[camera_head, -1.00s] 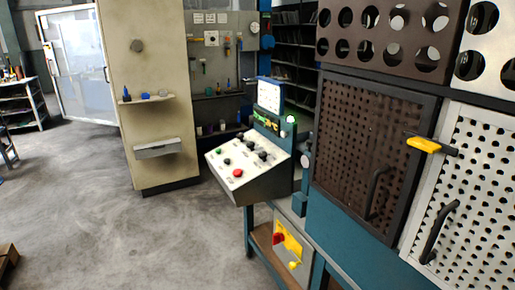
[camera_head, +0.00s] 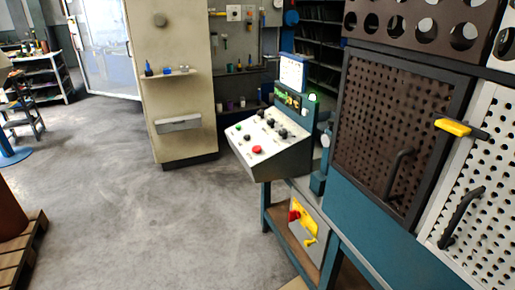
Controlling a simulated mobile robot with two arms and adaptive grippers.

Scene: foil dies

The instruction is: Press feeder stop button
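A sloped control panel (camera_head: 272,140) with a light grey top stands right of the middle, on a blue-green frame. On it are a red button (camera_head: 257,149) near the front edge, a green button (camera_head: 238,127) at the left, and several black knobs (camera_head: 270,123). Labels are too small to read, so I cannot tell which one is the feeder stop button. Neither of my grippers is in view.
Perforated machine doors (camera_head: 392,125) with black handles fill the right side. A beige cabinet (camera_head: 172,90) stands behind the panel. A wooden pallet (camera_head: 22,252) is at the lower left. The grey floor (camera_head: 150,225) in front is clear.

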